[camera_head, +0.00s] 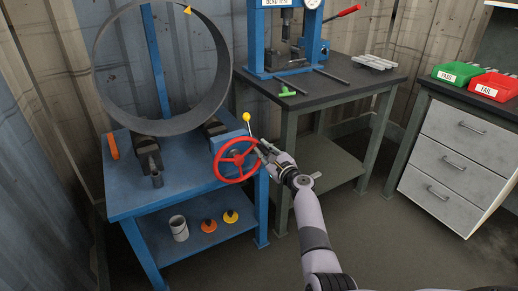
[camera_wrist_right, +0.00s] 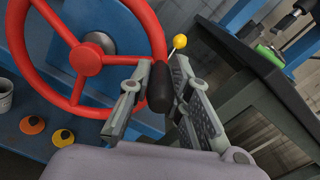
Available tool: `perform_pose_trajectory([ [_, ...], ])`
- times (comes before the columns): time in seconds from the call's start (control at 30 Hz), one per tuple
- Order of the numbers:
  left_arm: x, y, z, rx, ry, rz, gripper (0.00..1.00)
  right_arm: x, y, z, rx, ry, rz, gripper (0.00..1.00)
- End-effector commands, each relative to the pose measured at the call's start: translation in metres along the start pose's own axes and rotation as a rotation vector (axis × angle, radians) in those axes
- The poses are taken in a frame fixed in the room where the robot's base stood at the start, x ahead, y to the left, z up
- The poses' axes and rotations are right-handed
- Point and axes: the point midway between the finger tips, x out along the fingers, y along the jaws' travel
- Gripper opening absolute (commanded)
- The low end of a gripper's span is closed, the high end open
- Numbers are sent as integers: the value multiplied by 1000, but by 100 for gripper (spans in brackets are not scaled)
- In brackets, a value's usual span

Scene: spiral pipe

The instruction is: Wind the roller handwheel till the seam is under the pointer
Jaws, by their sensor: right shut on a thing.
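The large grey pipe ring (camera_head: 222,80) stands upright on the blue roller bench (camera_head: 128,205). A yellow pointer (camera_head: 187,9) shows at the ring's top edge. I cannot make out the seam. The red handwheel (camera_head: 220,172) is on the bench's right front; it also fills the upper left of the right wrist view (camera_wrist_right: 157,30). My right gripper (camera_head: 262,146) is at the wheel's right rim. In the wrist view its fingers (camera_wrist_right: 158,95) are shut around the wheel's black handle (camera_wrist_right: 160,84). My left gripper is not in view.
A yellow-knobbed lever (camera_head: 246,117) stands close beside the handwheel. A dark-topped table (camera_head: 350,75) with a blue press (camera_head: 262,40) is to the right. A grey drawer cabinet (camera_head: 455,150) carries green (camera_head: 458,74) and red (camera_head: 492,86) bins. The floor between is clear.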

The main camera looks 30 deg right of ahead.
Motion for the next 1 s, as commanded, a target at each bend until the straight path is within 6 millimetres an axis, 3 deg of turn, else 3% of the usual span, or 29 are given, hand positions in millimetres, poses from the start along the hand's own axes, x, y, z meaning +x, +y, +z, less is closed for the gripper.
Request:
perform_pose_trajectory([
  [0.17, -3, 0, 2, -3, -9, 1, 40, 0, -6, -15, 170, 0, -10, 0],
  [0.4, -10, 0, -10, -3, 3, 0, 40, 0, -3, -36, 397, 0, -9, 0],
  [1.0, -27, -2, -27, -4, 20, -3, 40, -1, 23, -83, 968, 3, -6, 0],
])
